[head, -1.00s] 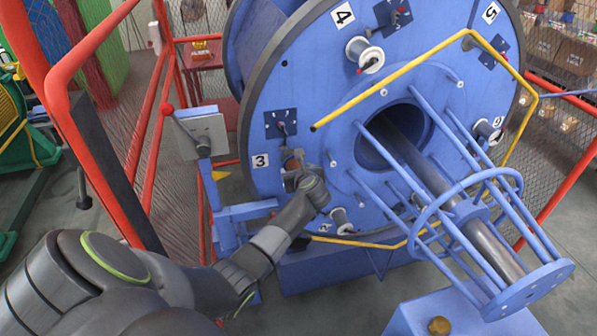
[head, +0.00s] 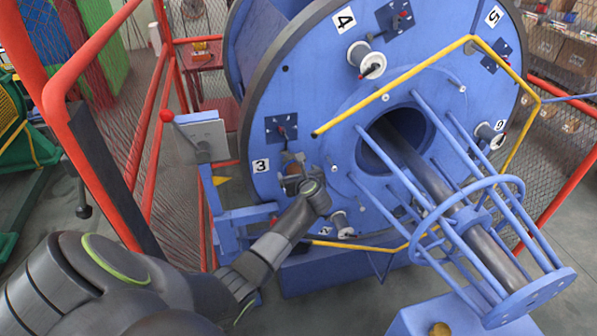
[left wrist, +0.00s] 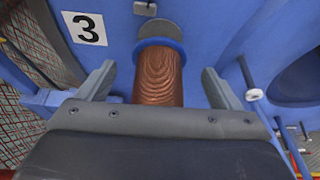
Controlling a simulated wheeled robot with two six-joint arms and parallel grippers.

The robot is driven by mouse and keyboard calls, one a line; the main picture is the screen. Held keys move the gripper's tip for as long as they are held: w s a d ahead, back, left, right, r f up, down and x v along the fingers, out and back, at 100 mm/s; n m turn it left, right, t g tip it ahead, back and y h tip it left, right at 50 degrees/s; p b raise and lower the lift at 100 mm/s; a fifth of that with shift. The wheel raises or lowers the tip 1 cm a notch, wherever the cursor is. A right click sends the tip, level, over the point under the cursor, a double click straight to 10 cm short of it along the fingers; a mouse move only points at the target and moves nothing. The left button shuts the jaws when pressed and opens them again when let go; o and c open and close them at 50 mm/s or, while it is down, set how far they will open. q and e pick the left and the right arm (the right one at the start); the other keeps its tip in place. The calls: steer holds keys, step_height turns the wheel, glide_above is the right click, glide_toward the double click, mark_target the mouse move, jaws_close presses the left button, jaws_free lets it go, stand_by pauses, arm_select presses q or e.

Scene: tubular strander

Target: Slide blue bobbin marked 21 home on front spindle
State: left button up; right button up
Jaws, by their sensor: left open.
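A bobbin wound with copper-coloured wire (left wrist: 158,78) sits at the position labelled 3 on the big blue disc. Its blue flange (left wrist: 160,45) is at the disc end. No number 21 is readable on it. In the head view, the bobbin (head: 293,169) is small and mostly hidden by my left gripper (head: 294,162). In the left wrist view, my left gripper (left wrist: 160,85) is open, with one finger on each side of the bobbin and gaps between. The bobbin's near end is hidden behind the gripper body. My right gripper is not in view.
The blue disc (head: 320,110) carries a white spool (head: 366,60) at position 4 and others around it. A yellow bent bar (head: 400,90) and a blue rod cage (head: 440,190) stand to the right. A red guard rail (head: 150,150) and a grey box (head: 203,137) are left.

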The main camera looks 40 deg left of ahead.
arm_select(q)
steer(key=shift+s+a+r+p, duration=0.15)
steer(key=shift+r+p, duration=0.5)
steer(key=shift+p, duration=0.3)
steer(key=shift+s, duration=0.15)
steer(key=p+v, duration=0.2)
steer(key=v, duration=0.2)
steer(key=shift+d+f, duration=0.15)
steer(key=shift+d, duration=0.1)
steer(key=shift+s+d, duration=0.1)
steer(key=shift+d, duration=0.15)
steer(key=shift+f, duration=0.1)
